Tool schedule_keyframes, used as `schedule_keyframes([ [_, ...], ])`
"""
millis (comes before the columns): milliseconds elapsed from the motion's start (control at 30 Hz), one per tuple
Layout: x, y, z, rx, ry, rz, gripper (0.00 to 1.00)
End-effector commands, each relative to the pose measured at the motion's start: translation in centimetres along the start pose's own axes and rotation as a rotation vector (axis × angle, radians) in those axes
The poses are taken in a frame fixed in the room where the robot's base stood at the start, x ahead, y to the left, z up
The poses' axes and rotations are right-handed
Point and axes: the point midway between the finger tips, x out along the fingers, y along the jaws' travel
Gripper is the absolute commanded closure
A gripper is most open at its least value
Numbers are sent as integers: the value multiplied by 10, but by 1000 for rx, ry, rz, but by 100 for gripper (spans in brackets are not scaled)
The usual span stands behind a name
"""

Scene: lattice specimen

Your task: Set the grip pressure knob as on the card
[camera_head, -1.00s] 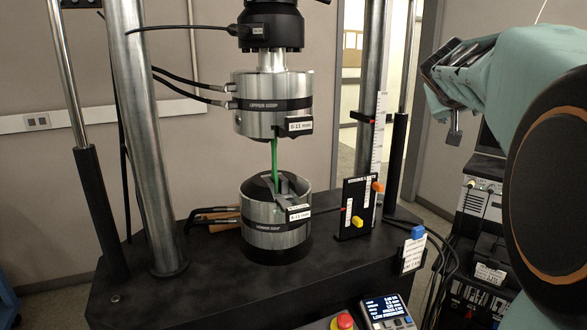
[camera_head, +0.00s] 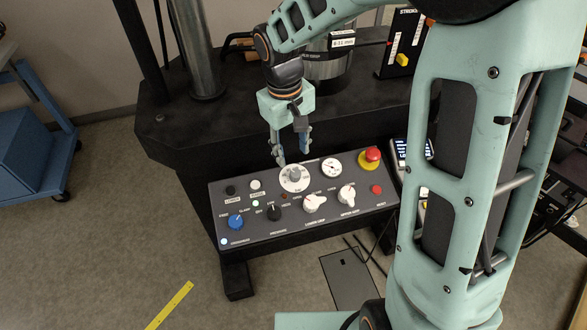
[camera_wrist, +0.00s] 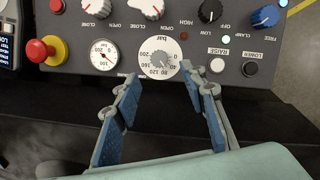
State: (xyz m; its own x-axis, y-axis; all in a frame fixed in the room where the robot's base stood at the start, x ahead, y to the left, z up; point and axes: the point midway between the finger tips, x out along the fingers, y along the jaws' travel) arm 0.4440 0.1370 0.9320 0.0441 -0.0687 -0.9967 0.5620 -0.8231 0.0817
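The grip pressure knob (camera_head: 294,176) is a grey knob on a round white scale plate at the back edge of the control panel. In the wrist view the knob (camera_wrist: 160,58) has a scale marked in bar, numbered in twenties; its exact setting is too small to read surely. My gripper (camera_head: 292,156) is open above and just behind the knob, pointing down. In the wrist view the fingers of my gripper (camera_wrist: 165,80) are spread, with nothing between them, and the knob lies beyond their tips. No readable card shows now.
The panel (camera_head: 256,228) also carries a pressure gauge (camera_head: 332,168), a red emergency button (camera_head: 370,158), a blue knob (camera_head: 235,221), a black knob (camera_head: 274,213) and two white knobs (camera_head: 313,204) (camera_head: 346,195). The machine's black base (camera_head: 190,125) stands behind.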

Motion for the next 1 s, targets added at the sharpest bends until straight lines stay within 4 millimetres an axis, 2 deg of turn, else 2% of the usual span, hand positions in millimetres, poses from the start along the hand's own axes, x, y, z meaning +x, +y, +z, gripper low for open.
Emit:
schedule_keyframes([
  [33, 12, -1, 1, 0, -5, -2, 61],
  [200, 45, -1, 1, 0, -3, -2, 61],
  [400, 76, 0, 0, 2, 0, 0, 61],
  [600, 88, 1, -1, 2, 2, 1, 61],
  [867, 89, 1, -1, 2, 3, 2, 61],
  [1000, 88, 1, -1, 2, 3, 2, 76],
])
